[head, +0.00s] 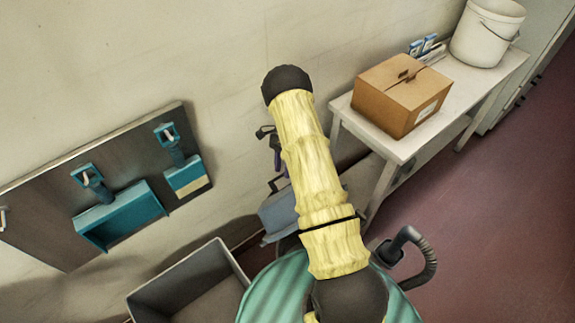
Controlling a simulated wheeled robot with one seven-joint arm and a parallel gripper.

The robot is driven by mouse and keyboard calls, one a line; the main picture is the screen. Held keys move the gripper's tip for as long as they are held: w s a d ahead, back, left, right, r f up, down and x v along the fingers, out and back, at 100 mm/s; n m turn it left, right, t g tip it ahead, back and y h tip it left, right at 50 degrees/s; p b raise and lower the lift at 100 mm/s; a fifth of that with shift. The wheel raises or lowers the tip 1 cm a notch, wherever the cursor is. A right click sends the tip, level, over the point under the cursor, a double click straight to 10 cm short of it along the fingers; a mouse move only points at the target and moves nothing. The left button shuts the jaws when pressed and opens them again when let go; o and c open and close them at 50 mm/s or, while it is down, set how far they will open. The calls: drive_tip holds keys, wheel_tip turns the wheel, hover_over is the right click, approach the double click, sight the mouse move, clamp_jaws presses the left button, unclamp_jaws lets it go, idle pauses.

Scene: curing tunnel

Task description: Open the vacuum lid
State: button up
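A rounded teal body with lighter stripes (272,296) stands at the bottom centre, and I take it to be the vacuum. A dark ribbed hose (428,262) with a bent fitting sits at its right side. My yellow-sleeved arm crosses in front of it and hides much of its middle and top. I cannot make out the lid's edge or latch, or tell whether the lid is open. My gripper cannot be picked out; only arm links with dark joints show.
A white table (352,121) at the upper right bears a cardboard box (402,98) and a white bucket (487,32). A grey open bin (192,284) stands at lower left. A wall board (133,160) holds teal dustpans and brushes. The reddish floor at right is clear.

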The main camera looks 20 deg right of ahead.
wheel_tip(320, 180, up, 10)
drive_tip(key=shift+a+b, duration=0.2)
drive_tip(key=shift+b, duration=0.1)
idle(0.4)
drive_tip(key=shift+w, duration=0.1)
drive_tip(key=shift+s, duration=0.2)
drive_tip(key=shift+r, duration=0.1)
